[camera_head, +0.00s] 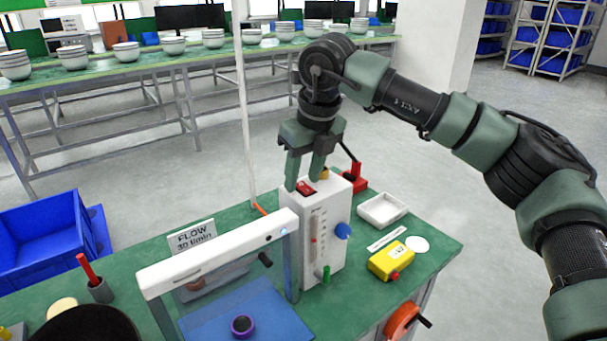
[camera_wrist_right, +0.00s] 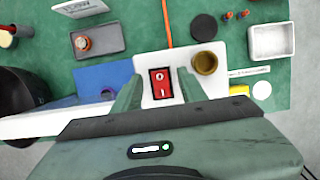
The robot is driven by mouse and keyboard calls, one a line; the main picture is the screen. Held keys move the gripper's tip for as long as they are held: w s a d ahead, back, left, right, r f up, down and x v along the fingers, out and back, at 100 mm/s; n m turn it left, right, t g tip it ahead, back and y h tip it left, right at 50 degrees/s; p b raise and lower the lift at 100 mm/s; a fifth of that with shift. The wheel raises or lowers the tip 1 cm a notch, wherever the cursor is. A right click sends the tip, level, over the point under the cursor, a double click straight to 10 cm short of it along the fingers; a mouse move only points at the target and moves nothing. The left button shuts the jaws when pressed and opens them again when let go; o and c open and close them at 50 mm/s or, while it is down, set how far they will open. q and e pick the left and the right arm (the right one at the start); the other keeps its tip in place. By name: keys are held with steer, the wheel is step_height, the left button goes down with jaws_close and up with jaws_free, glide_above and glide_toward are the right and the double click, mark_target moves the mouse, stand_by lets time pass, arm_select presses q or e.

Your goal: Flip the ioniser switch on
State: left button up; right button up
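A red rocker switch (camera_head: 306,187) sits on top of an upright white box (camera_head: 322,235) on the green bench. In the right wrist view the switch (camera_wrist_right: 160,84) shows a white O above and I below; I cannot tell which side is pressed in. My right gripper (camera_head: 303,181) points down just over the box top. Its fingers are open and apart, one on each side of the switch in the wrist view, with nothing held. Whether a fingertip touches the box is unclear. My left gripper is not in view.
A white-topped frame (camera_head: 215,255) stands left of the box over a blue mat (camera_head: 275,318). A brass-coloured cap (camera_wrist_right: 204,63) is close beside the switch. A blue knob (camera_head: 343,231) juts from the box. A yellow box (camera_head: 391,260) and white tray (camera_head: 382,210) lie right.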

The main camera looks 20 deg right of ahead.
mark_target(310, 192)
steer(key=shift+r, duration=0.1)
steer(key=v, duration=0.7)
steer(key=shift+r+b, duration=0.3)
steer(key=shift+s, duration=0.1)
